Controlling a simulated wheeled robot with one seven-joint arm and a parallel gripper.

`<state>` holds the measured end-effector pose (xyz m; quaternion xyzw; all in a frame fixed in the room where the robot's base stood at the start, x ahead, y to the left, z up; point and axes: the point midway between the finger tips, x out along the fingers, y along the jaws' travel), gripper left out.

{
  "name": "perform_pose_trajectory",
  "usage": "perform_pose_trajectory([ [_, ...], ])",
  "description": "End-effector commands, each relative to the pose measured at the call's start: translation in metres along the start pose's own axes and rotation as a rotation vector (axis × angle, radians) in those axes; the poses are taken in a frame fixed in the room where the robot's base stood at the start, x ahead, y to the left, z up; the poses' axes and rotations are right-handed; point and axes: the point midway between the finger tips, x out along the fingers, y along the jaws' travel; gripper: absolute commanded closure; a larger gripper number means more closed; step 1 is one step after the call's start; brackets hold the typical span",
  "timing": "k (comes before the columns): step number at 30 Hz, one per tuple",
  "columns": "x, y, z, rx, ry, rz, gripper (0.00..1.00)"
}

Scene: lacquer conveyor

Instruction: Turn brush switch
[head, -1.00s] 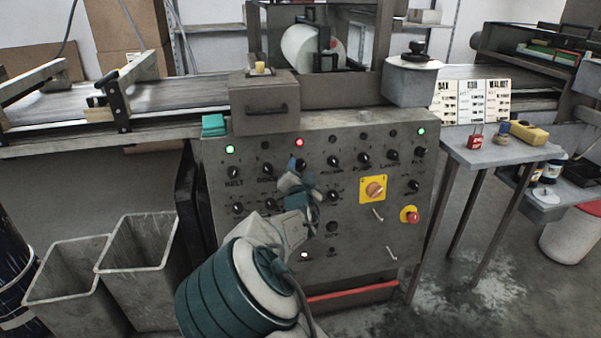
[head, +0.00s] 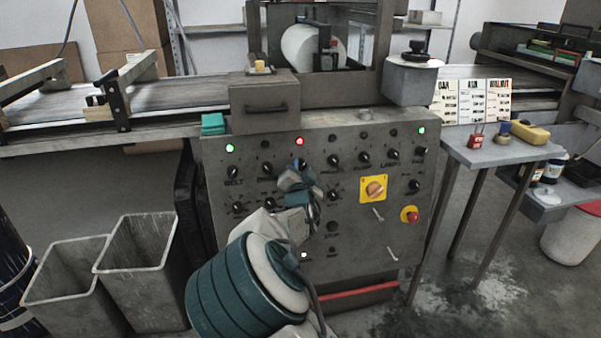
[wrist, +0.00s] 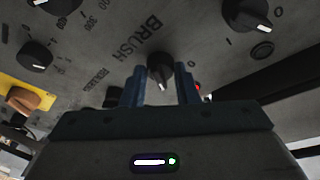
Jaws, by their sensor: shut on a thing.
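The brush switch (wrist: 159,70) is a black rotary knob with a white pointer mark, under the "BRUSH" lettering in the wrist view. My gripper (wrist: 161,84) has its two blue fingers on either side of this knob, shut on it. In the head view, my gripper (head: 298,166) is against the upper middle of the grey control panel (head: 345,285) and hides the knob. A red lamp (head: 299,141) glows just above it.
Other black knobs surround it, including one at the wrist view's upper right (wrist: 248,14). A yellow-plated orange switch (head: 374,189) and a red emergency button (head: 410,215) are to the right. Green lamps glow at both upper ends. A side table (head: 500,152) stands right; grey bins (head: 140,270) stand left.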

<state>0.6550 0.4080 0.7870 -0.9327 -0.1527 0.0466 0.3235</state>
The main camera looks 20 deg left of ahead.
Motion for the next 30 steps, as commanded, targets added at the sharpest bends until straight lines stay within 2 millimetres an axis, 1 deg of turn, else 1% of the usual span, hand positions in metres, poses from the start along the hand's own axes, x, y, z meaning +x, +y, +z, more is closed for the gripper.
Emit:
perform_pose_trajectory([
  [1,0.0000,0.0030,0.0024,-0.016,0.002,-0.006,0.95],
  [8,0.0001,0.0052,0.0026,-0.165,0.014,-0.052,0.95],
  [21,0.0004,0.0074,0.0014,-0.565,0.037,-0.171,0.95],
  [30,0.0007,0.0075,-0.0002,-0.792,0.050,-0.240,0.95],
])
